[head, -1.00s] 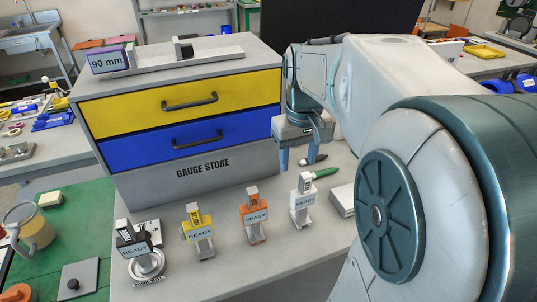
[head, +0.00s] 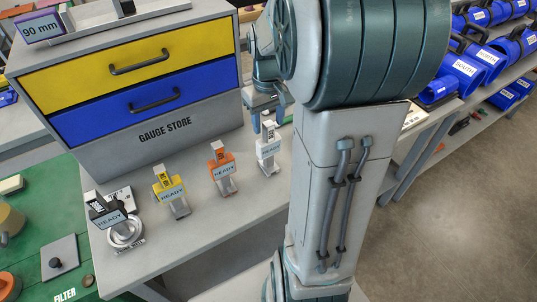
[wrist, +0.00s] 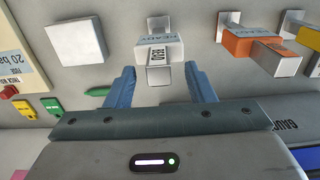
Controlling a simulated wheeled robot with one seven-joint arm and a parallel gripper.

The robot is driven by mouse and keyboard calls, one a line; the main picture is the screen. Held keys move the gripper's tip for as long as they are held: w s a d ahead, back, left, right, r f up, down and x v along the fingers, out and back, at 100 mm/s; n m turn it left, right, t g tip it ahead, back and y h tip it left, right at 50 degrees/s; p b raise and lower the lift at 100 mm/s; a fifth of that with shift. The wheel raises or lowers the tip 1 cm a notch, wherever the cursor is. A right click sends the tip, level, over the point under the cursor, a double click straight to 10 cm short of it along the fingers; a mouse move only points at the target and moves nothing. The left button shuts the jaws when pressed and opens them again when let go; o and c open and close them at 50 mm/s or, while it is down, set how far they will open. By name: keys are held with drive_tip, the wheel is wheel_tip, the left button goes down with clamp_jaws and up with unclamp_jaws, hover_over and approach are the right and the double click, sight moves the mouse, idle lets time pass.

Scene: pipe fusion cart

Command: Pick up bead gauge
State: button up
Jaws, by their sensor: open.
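The bead gauge is the white-topped gauge (head: 268,150) at the right end of the row of gauges in the head view. My gripper is open, with one blue finger on each side of the gauge's near end and visible gaps between. In the head view my gripper (head: 264,124) is just behind the gauge, partly hidden by my arm.
The gauge store (head: 150,110) rises behind. A white block (wrist: 75,42) and a green pointed item (wrist: 97,91) lie near my gripper.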

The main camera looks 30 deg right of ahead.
drive_tip(key=shift+f, duration=1.85)
clamp_jaws()
drive_tip(key=shift+d+r, duration=0.1)
drive_tip(key=shift+r, duration=0.05)
drive_tip(key=shift+w+r, duration=0.1)
drive_tip(key=shift+r, duration=0.2)
drive_tip(key=r, duration=0.3)
drive_tip(key=shift+s+d+r+b, duration=0.25)
drive_tip(key=shift+s+r+b, duration=0.05)
drive_tip(key=shift+s+r, duration=0.1)
drive_tip(key=s+d+r+b, duration=0.1)
drive_tip(key=s+d+r, duration=0.4)
drive_tip(key=s, duration=0.4)
drive_tip(key=shift+s+d+r, duration=0.15)
drive_tip(key=shift+s+r, duration=0.1)
drive_tip(key=shift+r, duration=0.45)
